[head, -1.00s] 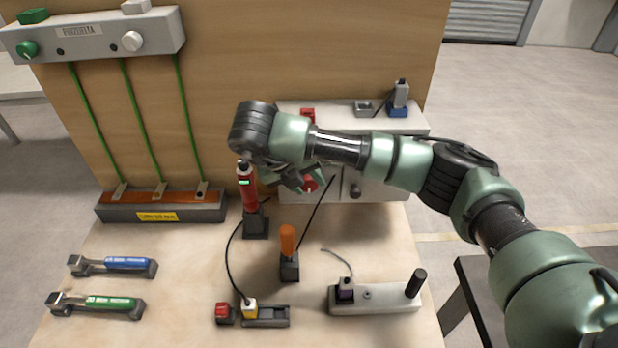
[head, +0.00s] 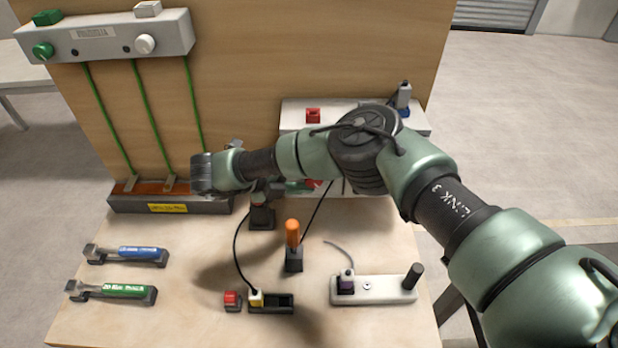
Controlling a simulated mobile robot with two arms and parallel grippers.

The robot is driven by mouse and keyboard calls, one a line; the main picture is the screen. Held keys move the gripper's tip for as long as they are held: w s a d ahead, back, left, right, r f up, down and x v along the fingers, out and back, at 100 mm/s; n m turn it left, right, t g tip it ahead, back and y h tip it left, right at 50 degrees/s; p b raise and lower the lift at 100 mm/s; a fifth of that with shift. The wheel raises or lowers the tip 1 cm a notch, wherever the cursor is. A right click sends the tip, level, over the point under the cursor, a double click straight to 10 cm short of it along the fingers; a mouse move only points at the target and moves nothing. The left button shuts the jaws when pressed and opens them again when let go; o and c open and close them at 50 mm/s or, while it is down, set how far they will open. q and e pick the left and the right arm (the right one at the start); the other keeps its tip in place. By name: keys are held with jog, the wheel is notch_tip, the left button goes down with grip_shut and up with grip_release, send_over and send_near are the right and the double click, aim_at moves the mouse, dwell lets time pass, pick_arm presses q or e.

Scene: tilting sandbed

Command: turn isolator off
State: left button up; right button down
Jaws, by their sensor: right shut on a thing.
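The isolator is a light grey box (head: 290,118) at the back of the bench, against the wooden panel, with a red rotary knob (head: 317,184) on its front face. My right arm crosses in front of the box and hides most of that face. My right gripper (head: 296,187) is at the knob, mostly hidden below and behind my forearm. It is shut on the red knob, of which only a small part shows. The knob's exact angle cannot be read. My left gripper is not in view.
An orange-handled tool (head: 292,234) stands in front of the box. A grey socket strip (head: 375,291) is at the front right, and a red button (head: 232,300) is front centre. Blue (head: 135,253) and green (head: 120,291) wrenches lie left. A terminal bar (head: 200,204) runs along the panel.

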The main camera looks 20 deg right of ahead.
dwell(0.4)
jog(key=c, duration=0.9)
grip_release()
jog(key=shift+a, duration=0.15)
jog(key=b+v, duration=0.1)
jog(key=v, duration=0.6)
jog(key=shift+a+b, duration=0.3)
jog(key=shift+b, duration=0.1)
